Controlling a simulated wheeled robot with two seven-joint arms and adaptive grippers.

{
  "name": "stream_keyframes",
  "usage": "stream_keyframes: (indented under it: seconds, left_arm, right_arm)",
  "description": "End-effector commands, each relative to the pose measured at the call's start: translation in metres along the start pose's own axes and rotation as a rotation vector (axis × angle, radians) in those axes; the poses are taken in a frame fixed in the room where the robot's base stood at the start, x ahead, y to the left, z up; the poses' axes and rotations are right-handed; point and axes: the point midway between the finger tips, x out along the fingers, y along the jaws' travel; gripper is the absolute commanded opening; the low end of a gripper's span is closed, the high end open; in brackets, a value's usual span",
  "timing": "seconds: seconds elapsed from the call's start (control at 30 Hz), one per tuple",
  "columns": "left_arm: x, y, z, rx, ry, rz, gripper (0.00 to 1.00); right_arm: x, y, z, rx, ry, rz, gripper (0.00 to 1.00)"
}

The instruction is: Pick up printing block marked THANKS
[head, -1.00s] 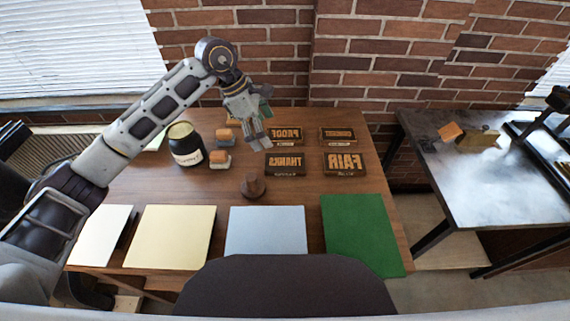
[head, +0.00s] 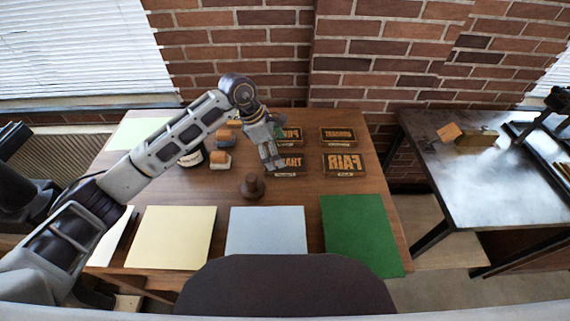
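The THANKS printing block (head: 291,163) is a dark block with raised tan mirrored letters on the wooden table. Its left part is hidden behind my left gripper (head: 273,164). That gripper points down at the block's left end, with its fingers apart and nothing seen between them. I cannot tell whether the fingertips touch the block. My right gripper is not in view.
The FAIR block (head: 344,163) lies just right of THANKS. Behind are a partly hidden block (head: 294,134) and another block (head: 338,135). A round brown knob (head: 252,185) stands in front. Coloured sheets, including a green one (head: 361,235), line the table's front.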

Motion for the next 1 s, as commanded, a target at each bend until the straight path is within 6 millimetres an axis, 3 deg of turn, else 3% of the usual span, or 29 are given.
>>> stream_keyframes:
  seconds: [0.33,0.73,1.0]
  left_arm:
    - [0.005,-0.001,0.000,-0.001,0.000,-0.002,0.96]
    - [0.044,0.000,0.001,-0.001,0.000,-0.002,0.96]
    - [0.052,0.000,0.001,0.000,0.000,0.000,0.96]
  right_arm:
    - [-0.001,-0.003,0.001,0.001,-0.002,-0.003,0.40]
    - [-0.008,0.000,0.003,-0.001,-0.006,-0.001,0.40]
    - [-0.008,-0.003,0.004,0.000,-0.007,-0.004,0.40]
